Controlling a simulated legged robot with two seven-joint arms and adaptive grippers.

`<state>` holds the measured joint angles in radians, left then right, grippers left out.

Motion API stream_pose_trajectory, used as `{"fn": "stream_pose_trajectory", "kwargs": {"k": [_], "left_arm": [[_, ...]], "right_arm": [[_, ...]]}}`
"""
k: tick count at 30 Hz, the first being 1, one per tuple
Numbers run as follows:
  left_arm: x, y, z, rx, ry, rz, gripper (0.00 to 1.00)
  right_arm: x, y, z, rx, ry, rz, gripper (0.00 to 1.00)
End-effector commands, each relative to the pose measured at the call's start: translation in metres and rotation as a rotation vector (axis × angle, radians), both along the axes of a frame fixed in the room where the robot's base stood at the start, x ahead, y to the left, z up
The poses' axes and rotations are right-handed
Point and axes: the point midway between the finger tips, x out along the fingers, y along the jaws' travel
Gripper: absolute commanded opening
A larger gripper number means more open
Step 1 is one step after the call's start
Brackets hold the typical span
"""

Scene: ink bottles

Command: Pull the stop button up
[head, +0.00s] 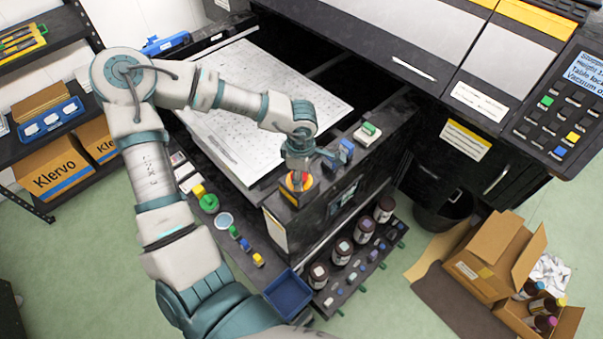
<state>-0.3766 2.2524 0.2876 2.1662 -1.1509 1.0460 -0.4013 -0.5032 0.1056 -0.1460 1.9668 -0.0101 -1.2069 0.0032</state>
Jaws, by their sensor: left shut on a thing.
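My right gripper is not in view.
A green switch (369,129) and a blue part (346,146) sit on the same ledge, right of the button. Ink bottles (342,252) stand on a lower shelf beside a blue tray (288,294). The perforated flat table (262,100) lies behind. Open cardboard boxes (490,262) stand on the floor at right.

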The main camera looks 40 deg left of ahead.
Motion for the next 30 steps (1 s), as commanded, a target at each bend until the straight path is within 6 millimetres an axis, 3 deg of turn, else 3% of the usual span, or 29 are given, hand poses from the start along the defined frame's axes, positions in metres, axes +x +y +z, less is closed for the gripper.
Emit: {"fn": "stream_pose_trajectory", "kwargs": {"k": [1,15,16,22,30], "left_arm": [[-0.006,0.003,-0.005,0.007,0.024,0.003,0.10],[-0.005,0.002,0.009,0.009,0.013,0.005,0.10],[-0.005,0.002,0.009,0.010,0.014,0.005,0.47],[-0.003,0.000,0.010,0.008,0.010,0.005,0.97],[-0.002,-0.003,0.011,0.010,0.008,0.004,1.00]], "right_arm": [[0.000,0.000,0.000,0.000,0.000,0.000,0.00],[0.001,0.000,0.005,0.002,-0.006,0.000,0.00],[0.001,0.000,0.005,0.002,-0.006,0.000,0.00],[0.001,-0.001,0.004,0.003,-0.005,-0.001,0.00],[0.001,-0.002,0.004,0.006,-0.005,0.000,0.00]]}}
